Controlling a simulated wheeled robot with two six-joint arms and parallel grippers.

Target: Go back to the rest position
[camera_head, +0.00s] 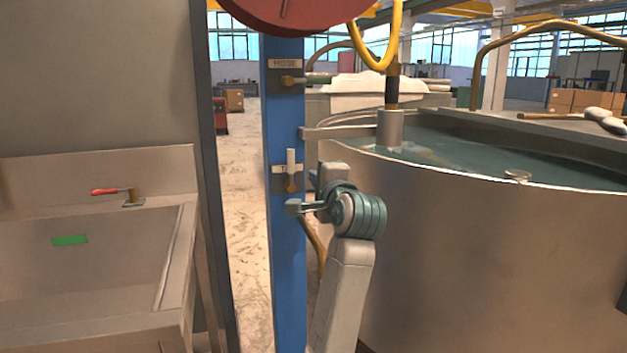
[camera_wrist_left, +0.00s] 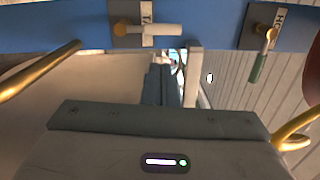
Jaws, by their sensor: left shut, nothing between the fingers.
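My left arm rises from the bottom middle of the head view. In the left wrist view the fingers (camera_wrist_left: 165,85) show as a dark pair close together, shut and empty. The same valve (camera_wrist_left: 150,29) is beyond them, at the top. I cannot tell whether the gripper touches the post. The upper valve, labelled HOSE (camera_head: 289,80), has a green handle lying sideways. My right gripper is not in view.
The blue post (camera_head: 284,130) carries both valves, with a red round part (camera_head: 285,12) above. A large tank (camera_head: 470,240) of water stands close on the right, a yellow hose (camera_head: 370,50) above it. A metal sink (camera_head: 95,165) is on the left. Floor shows between.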

